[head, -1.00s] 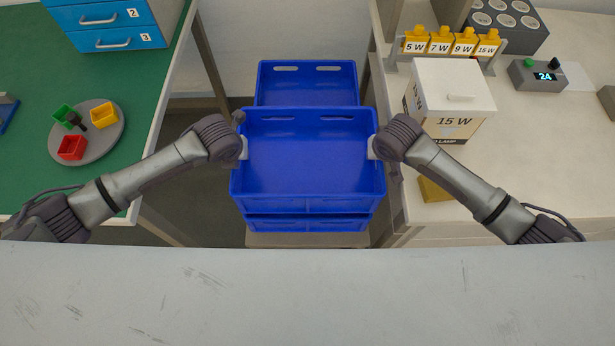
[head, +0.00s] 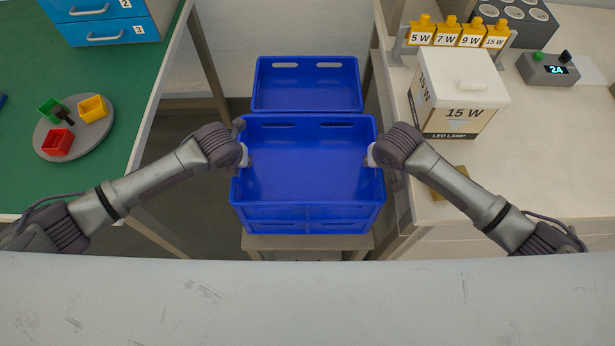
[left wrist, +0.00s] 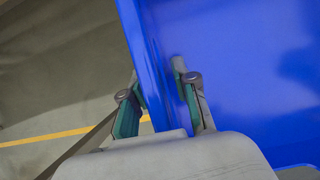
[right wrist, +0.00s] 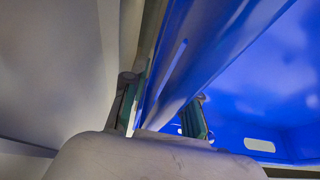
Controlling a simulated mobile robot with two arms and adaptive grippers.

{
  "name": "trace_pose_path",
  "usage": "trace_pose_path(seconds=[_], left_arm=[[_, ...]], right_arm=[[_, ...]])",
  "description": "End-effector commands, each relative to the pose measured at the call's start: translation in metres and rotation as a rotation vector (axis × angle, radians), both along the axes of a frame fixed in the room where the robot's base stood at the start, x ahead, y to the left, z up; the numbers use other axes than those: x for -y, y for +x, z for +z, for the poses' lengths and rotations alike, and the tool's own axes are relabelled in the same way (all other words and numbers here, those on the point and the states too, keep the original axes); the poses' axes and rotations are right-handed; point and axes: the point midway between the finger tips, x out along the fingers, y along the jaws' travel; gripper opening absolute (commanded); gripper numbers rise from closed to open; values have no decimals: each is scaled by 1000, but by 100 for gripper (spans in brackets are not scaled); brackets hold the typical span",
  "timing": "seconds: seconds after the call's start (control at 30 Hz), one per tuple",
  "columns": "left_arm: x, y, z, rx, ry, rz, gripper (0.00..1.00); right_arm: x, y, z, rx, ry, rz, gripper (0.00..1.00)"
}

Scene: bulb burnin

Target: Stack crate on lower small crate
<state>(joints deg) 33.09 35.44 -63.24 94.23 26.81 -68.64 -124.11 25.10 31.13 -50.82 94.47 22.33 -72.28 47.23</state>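A blue crate (head: 307,160) is held level between my two grippers in the head view. A narrow strip of a lower blue crate (head: 307,227) shows under its front edge. No clear gap shows between the two crates, but I cannot tell whether the upper one is fully seated. My left gripper (head: 243,157) has one finger on each side of the crate's left wall, as the left wrist view (left wrist: 160,100) shows. My right gripper (head: 372,157) straddles the right wall, as the right wrist view (right wrist: 163,110) shows. Both appear closed on the walls.
Another blue crate (head: 306,84) stands just behind. A low stand (head: 307,242) is under the near crates. A green-topped table (head: 100,155) is at left. A light counter (head: 540,150) with a lamp box (head: 465,85) is close at right.

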Motion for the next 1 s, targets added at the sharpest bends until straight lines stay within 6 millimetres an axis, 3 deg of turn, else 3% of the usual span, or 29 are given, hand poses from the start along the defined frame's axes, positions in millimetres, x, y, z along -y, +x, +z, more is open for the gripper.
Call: trace_pose_path(seconds=[0.43, 0.8, 1.0], left_arm=[[0, -3, 11, 2, -1, 0, 37], [0, -32, 80, 3, 0, -2, 37], [0, -43, 105, 2, -1, -1, 37]], right_arm=[[0, 0, 1, 0, 0, 0, 37], [0, 0, 1, 0, 1, 0, 37], [0, 0, 1, 0, 1, 0, 37]])
